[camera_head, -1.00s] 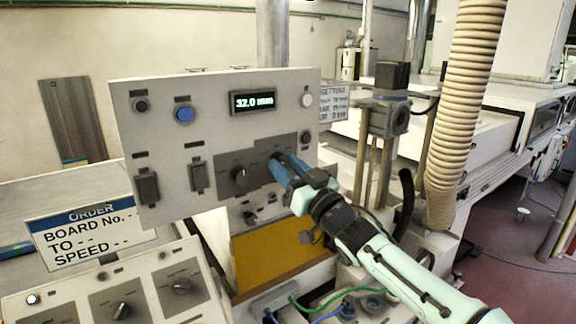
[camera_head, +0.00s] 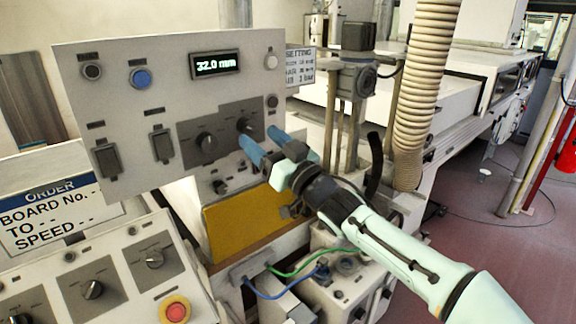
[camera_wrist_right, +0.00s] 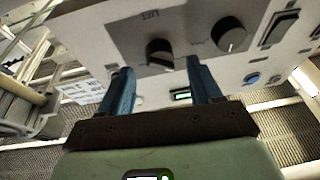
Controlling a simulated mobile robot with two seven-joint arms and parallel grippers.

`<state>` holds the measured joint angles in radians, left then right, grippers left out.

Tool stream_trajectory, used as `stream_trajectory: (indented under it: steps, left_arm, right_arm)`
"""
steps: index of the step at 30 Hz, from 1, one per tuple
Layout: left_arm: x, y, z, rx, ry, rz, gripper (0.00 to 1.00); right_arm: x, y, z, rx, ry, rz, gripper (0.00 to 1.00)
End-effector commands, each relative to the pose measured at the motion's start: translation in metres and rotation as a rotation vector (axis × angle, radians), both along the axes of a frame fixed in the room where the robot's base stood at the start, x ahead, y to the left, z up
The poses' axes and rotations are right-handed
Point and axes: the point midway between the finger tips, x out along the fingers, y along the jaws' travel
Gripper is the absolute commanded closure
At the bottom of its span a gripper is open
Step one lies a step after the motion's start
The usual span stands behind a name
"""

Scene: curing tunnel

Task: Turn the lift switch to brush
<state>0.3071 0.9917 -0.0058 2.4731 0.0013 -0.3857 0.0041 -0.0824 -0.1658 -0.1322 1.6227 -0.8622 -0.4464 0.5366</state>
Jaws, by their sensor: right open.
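The lift switch is a black rotary knob (camera_head: 245,125) at the right of a grey plate on the upright control panel (camera_head: 205,95). In the right wrist view the same knob (camera_wrist_right: 159,53) shows below an upside-down label that seems to read LIFT. The knob's setting is too small to read. My right gripper (camera_head: 266,144) is open, its blue fingers just below and right of the knob in the head view. In the wrist view its fingertips (camera_wrist_right: 158,70) stand on either side of the knob, apart and empty. My left gripper is not in view.
A second black knob (camera_head: 206,142) sits left of the lift switch. A display (camera_head: 215,64) reads 32.0 mm. A sloped console (camera_head: 110,275) with knobs and a red stop button (camera_head: 176,309) stands in front. A ribbed hose (camera_head: 425,90) hangs to the right.

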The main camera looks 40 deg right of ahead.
Motion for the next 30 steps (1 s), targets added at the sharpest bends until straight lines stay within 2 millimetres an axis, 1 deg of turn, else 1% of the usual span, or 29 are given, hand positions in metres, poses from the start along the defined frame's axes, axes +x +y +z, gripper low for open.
stream_trajectory:
  steps: [1,6,9,12,15,18,30]
  left_arm:
    - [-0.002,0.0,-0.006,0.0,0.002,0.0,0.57]
    - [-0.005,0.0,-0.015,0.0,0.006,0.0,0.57]
    - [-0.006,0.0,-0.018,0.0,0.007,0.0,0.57]
    - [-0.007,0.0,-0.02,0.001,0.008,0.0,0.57]
    - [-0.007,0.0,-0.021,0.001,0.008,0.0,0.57]
    - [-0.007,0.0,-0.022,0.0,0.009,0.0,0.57]
    - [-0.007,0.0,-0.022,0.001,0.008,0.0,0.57]
  right_arm:
    - [-0.013,-0.003,-0.005,0.001,-0.001,-0.002,0.36]
    - [-0.05,-0.007,-0.017,0.001,-0.001,-0.002,0.36]
    - [-0.069,-0.009,-0.023,0.0,-0.001,-0.001,0.36]
    - [-0.082,-0.011,-0.027,0.0,-0.002,0.0,0.36]
    - [-0.091,-0.012,-0.029,0.0,-0.001,0.0,0.36]
    - [-0.095,-0.013,-0.031,-0.001,0.0,0.0,0.36]
    - [-0.096,-0.013,-0.031,0.0,0.0,0.0,0.36]
